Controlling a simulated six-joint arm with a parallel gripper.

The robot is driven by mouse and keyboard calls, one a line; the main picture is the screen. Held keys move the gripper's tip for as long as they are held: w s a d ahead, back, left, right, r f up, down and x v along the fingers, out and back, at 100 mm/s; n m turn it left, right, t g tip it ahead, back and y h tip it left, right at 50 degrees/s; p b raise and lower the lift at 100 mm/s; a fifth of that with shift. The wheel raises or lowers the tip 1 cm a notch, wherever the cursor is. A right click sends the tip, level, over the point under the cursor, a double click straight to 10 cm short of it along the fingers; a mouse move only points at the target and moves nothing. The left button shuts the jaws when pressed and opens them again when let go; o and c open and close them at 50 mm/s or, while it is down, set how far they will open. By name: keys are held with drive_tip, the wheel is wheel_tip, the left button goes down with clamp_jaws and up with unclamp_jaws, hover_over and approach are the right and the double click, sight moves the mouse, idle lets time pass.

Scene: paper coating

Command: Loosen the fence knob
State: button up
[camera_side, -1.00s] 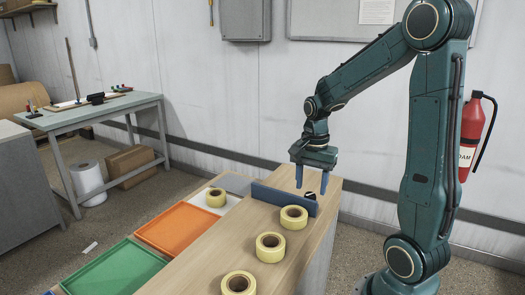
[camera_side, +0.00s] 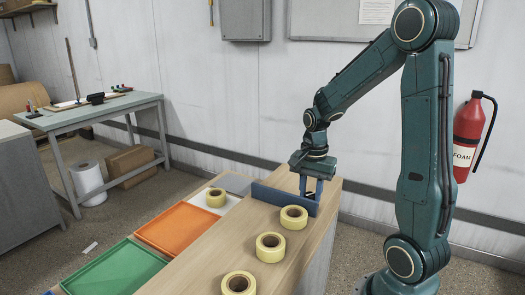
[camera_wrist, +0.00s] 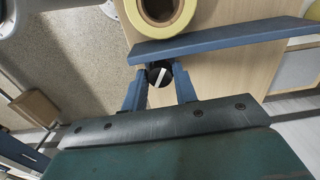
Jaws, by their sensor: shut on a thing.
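The blue fence (camera_side: 283,198) stands across the wooden bench top, and it runs across the wrist view (camera_wrist: 225,40). The fence knob (camera_wrist: 158,75), black with a white mark, sits against the fence's far side, between my two blue fingers in the wrist view. My gripper (camera_side: 311,194) points down beside the fence's right end. Its fingers, also seen in the wrist view (camera_wrist: 160,73), are shut on the knob from both sides. The knob is mostly hidden by the fingers and fence in the side view.
Three yellow tape rolls (camera_side: 294,218) stand in a row in front of the fence. Another roll (camera_side: 215,198) sits in a pale tray at the left. Orange (camera_side: 185,230) and green (camera_side: 120,270) trays lie along the bench's left side.

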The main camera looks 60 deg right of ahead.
drive_tip(key=shift+n, duration=2.3)
drive_tip(key=o, duration=1)
drive_tip(key=shift+c, duration=0.2)
drive_tip(key=shift+m, duration=0.5)
